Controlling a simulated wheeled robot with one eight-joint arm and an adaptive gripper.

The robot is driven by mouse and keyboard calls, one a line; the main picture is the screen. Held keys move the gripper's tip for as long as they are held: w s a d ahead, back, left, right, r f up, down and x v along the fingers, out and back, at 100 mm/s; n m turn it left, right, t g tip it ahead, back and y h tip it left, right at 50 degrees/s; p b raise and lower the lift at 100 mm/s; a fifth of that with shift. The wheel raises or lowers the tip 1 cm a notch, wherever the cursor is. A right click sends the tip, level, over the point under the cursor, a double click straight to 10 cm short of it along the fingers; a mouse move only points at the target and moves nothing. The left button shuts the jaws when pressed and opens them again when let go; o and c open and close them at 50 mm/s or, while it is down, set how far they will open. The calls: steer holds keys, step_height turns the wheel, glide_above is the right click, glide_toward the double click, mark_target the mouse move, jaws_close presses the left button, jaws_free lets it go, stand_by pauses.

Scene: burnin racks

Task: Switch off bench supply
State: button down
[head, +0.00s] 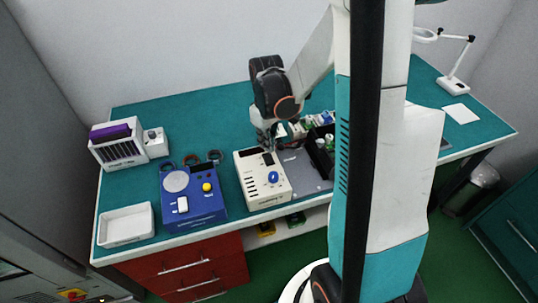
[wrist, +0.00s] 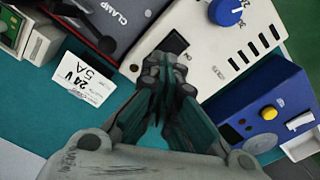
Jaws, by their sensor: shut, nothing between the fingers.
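The cream box with a blue knob (head: 273,177), which I take to be the bench supply (head: 250,190), stands on the bench near its front edge. The wrist view shows its cream top (wrist: 203,60), a row of dark slots and a dark rectangular part (wrist: 172,44) close to my fingertips. I cannot tell whether that part is a switch or a display. My gripper (wrist: 165,75) is shut and empty, at the back edge of the box; it also shows in the head view (head: 268,144). I cannot tell whether the fingertips touch the box.
A blue box (head: 192,210) with a yellow button stands left of the supply. A grey clamp plate (head: 308,172) and black bin (head: 318,157) are to its right. A card reading 24 V 5A (wrist: 75,85) lies behind. A white tray (head: 126,225) sits front left.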

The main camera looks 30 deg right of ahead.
mark_target(266, 155)
steer(key=shift+r+p, duration=1.15)
steer(key=shift+r, duration=0.85)
steer(key=s+a+r+m+t+b, duration=0.2)
steer(key=s+a+r+t+b, duration=0.4)
steer(key=s+a+r, duration=0.4)
steer(key=s+a+t, duration=0.1)
steer(key=s+a, duration=0.2)
steer(key=a, duration=0.1)
steer(key=shift+m, duration=0.4)
